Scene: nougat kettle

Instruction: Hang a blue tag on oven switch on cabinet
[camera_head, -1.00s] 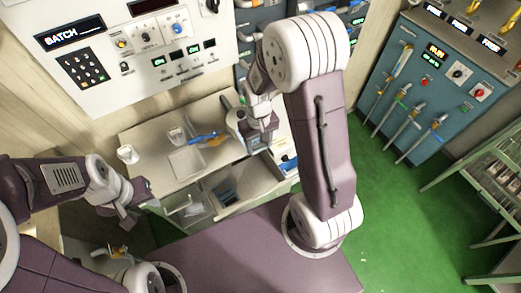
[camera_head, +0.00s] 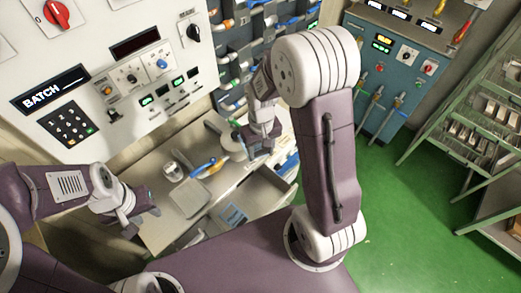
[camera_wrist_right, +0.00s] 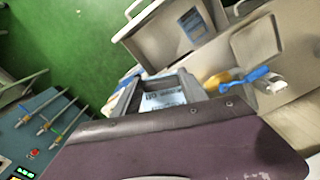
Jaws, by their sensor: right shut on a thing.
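The white cabinet (camera_head: 120,60) at the upper left carries a BATCH display, a keypad and several switches. A large red knob (camera_head: 56,14) and a black knob (camera_head: 191,31) show on it; I cannot read which is the oven switch. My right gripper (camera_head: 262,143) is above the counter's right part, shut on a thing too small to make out. In the right wrist view, the gripper area (camera_wrist_right: 168,96) shows a pale printed surface. Blue pieces (camera_head: 235,214) lie in the open drawer; I cannot tell if they are tags. My left gripper (camera_head: 150,212) is over the counter's left edge, its jaws unclear.
On the counter (camera_head: 158,232) are a grey tray (camera_head: 189,198), a clear cup (camera_head: 172,171) and a blue-handled tool (camera_head: 203,168). The open drawer (camera_head: 262,200) juts toward me. A blue cabinet (camera_head: 395,75) and green rack (camera_head: 480,110) stand right, with clear green floor between.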

